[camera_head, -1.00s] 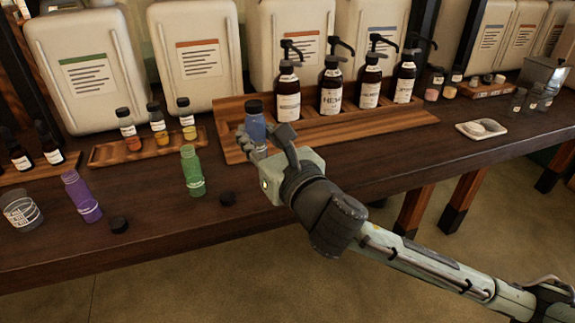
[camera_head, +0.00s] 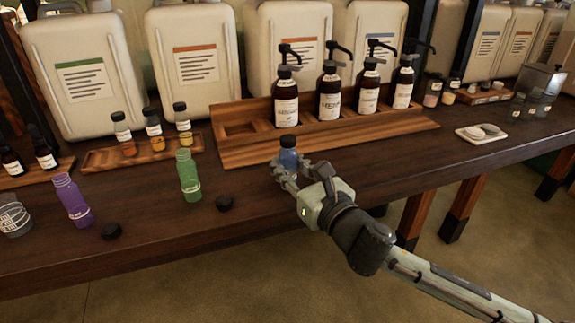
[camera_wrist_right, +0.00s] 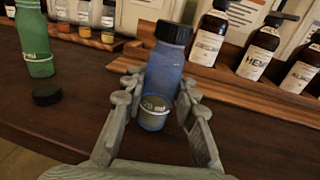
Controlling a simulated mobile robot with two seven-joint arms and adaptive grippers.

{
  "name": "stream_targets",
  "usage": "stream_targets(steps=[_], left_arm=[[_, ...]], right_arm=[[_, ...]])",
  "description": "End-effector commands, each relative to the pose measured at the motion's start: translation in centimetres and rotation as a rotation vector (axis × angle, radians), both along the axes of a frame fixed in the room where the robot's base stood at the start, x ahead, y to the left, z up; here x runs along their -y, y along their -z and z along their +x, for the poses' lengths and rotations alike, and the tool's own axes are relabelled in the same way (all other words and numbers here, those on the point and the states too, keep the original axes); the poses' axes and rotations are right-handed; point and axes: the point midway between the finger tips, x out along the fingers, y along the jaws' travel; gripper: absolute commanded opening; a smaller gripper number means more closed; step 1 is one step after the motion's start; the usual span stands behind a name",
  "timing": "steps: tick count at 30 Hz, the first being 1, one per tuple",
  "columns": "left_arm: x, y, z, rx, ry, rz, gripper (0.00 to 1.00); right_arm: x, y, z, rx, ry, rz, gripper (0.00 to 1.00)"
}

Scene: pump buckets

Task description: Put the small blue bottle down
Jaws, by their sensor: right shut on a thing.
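The small blue bottle (camera_head: 288,154) has a black cap and is upright at the front of the dark table (camera_head: 330,177). My right gripper (camera_head: 290,172) is shut on it, with a finger on each side of its body. In the right wrist view the blue bottle (camera_wrist_right: 163,72) stands between the two fingers of my right gripper (camera_wrist_right: 157,105). Whether its base touches the table is hard to tell. My left gripper is not in view.
A green bottle (camera_head: 188,176) and a purple bottle (camera_head: 73,200) stand open to the left, with black caps (camera_head: 224,203) near them. Behind is a wooden rack (camera_head: 330,141) with several pump bottles and an empty slot at its left. Bare table lies to the right.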

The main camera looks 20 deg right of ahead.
Motion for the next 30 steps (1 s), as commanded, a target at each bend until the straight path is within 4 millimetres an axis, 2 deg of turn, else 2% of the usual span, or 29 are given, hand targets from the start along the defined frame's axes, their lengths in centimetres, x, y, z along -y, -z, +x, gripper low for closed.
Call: stream_targets(steps=[4,5,10,22,28,30], left_arm=[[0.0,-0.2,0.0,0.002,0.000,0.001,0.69],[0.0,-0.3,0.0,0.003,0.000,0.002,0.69],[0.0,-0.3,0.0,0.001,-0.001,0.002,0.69],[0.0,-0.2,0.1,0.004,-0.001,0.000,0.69],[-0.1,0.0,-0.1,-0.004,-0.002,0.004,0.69],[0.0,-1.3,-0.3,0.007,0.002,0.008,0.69]], right_arm=[[0.0,0.4,0.0,0.000,0.000,0.000,0.00],[0.0,0.4,0.0,-0.001,0.000,0.001,0.27],[0.0,0.4,0.0,-0.001,0.000,0.001,0.48],[0.0,0.0,-0.2,-0.002,0.000,0.000,0.49],[0.7,0.4,-3.8,-0.005,-0.003,-0.001,0.49],[1.1,0.5,-5.4,-0.007,-0.001,-0.001,0.49]])
